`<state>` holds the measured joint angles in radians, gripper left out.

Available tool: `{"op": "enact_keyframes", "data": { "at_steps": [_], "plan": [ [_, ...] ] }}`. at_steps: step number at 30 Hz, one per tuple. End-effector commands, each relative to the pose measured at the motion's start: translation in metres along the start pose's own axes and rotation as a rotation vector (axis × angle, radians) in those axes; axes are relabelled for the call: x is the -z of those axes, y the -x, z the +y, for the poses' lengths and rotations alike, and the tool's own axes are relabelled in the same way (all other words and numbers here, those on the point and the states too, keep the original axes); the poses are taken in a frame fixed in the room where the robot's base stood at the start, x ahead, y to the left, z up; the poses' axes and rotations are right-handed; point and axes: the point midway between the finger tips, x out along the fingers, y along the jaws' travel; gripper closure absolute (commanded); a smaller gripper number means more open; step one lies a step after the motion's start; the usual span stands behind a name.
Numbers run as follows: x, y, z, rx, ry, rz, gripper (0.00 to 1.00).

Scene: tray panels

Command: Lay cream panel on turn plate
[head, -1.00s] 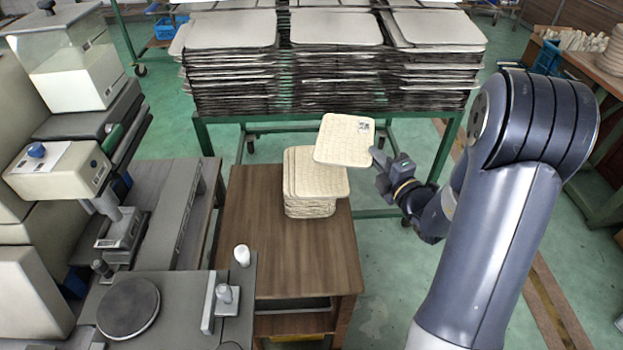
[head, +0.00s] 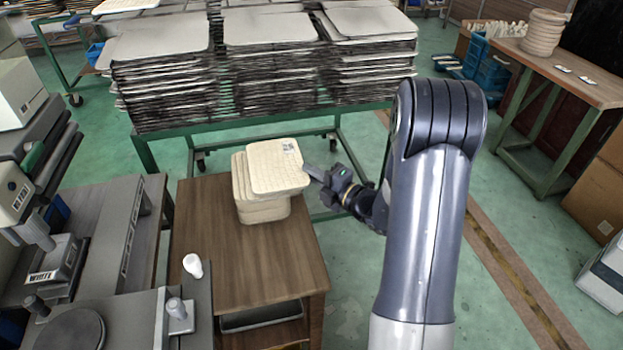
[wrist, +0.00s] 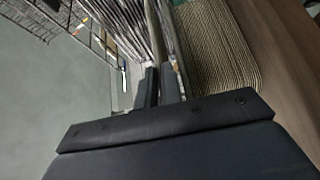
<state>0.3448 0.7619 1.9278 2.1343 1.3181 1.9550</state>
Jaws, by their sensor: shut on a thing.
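The held cream panel (head: 272,168) is a thin rounded tile with a small dark printed mark at its far right corner. My gripper (head: 312,173) is shut on its right edge. The panel overlaps the stack of cream panels (head: 262,212) on the brown wooden table; I cannot tell whether they touch. The stack also shows in the wrist view (wrist: 215,50), right of my gripper (wrist: 160,85). The turn plate (head: 75,335) is a dark round disc on the grey machine at lower left, partly cut off by the frame; its visible top is bare.
The brown table (head: 240,265) has clear wood in front of the stack. A white knob (head: 193,265) and a small grey post (head: 177,310) stand between the table and the turn plate. A green rack of stacked grey trays (head: 270,70) stands behind.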

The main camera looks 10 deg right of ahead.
Motion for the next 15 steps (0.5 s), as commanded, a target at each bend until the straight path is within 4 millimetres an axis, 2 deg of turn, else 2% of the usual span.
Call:
{"op": "enact_keyframes", "data": {
  "at_steps": [1,3,14,15],
  "plan": [
    [-0.0001,-0.0001,-0.0092,0.001,-0.003,0.0,1.0],
    [-0.0001,0.0,-0.0148,-0.001,-0.001,0.0,1.0],
    [-0.0002,0.0,-0.0189,-0.001,0.0,-0.001,1.0],
    [-0.0002,0.0,-0.018,-0.001,0.0,-0.001,0.91]
  ]
}}
